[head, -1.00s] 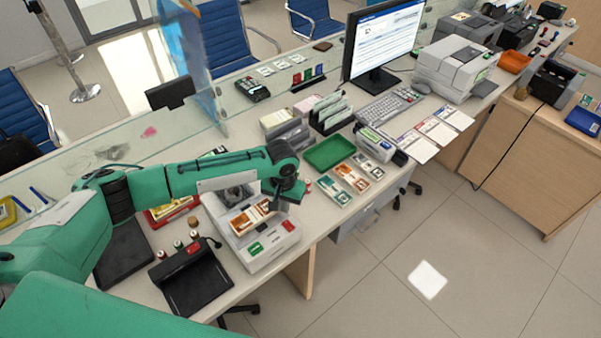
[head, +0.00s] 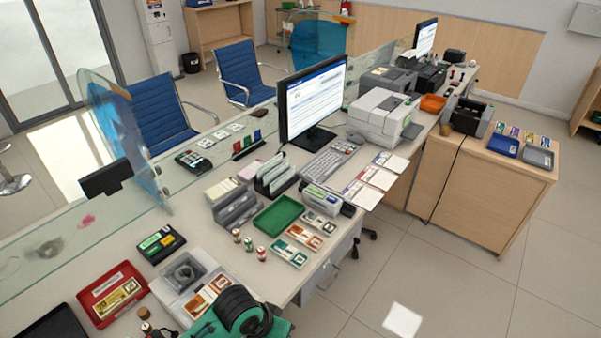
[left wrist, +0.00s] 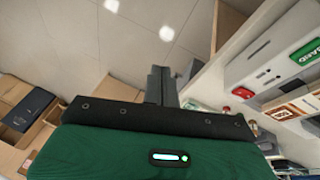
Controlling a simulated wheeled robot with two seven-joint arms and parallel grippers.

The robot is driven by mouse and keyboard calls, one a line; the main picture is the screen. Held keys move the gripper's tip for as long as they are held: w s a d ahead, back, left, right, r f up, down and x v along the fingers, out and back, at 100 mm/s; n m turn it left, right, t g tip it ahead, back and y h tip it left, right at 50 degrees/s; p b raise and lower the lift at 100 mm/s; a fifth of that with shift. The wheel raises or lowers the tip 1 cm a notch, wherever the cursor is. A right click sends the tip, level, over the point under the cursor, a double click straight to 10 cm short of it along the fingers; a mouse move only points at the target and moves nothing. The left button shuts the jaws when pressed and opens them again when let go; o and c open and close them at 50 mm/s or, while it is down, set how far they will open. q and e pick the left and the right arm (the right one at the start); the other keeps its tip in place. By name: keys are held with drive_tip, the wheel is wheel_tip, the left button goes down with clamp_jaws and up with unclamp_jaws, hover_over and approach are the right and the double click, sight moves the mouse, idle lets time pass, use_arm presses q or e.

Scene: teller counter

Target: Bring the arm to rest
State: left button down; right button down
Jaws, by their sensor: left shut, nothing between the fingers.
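My left gripper (left wrist: 160,85) shows in the left wrist view as dark fingers, shut and empty, pointing away from the green wrist over the tiled floor. The fingers do not show there. My right gripper is in neither view.
The teller counter holds a green tray (head: 278,214), a red tray (head: 84,297), banknote bundles (head: 300,238), a monitor (head: 312,98) and a printer (head: 378,116). A glass screen (head: 105,130) stands along the far side. The floor (head: 440,270) at the right is clear.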

use_arm(q)
drive_tip(key=s+a+r+n+t+y, duration=0.1)
drive_tip(key=s+a+n+y, duration=0.1)
drive_tip(key=s+a, duration=0.6)
drive_tip(key=s+a+r+n+t+y, duration=0.1)
drive_tip(key=s+a+r+y, duration=0.1)
drive_tip(key=s+a, duration=0.6)
wheel_tip(320, 180, down, 36)
drive_tip(key=a+g+b, duration=0.2)
drive_tip(key=b, duration=0.2)
drive_tip(key=s+a+f+b, duration=0.1)
drive_tip(key=s+f, duration=0.8)
drive_tip(key=f, duration=0.2)
drive_tip(key=s+a+f+b, duration=0.2)
drive_tip(key=s+f, duration=0.7)
drive_tip(key=f, duration=0.2)
drive_tip(key=shift+a+g, duration=0.25)
drive_tip(key=shift+g, duration=0.15)
drive_tip(key=shift+f, duration=0.1)
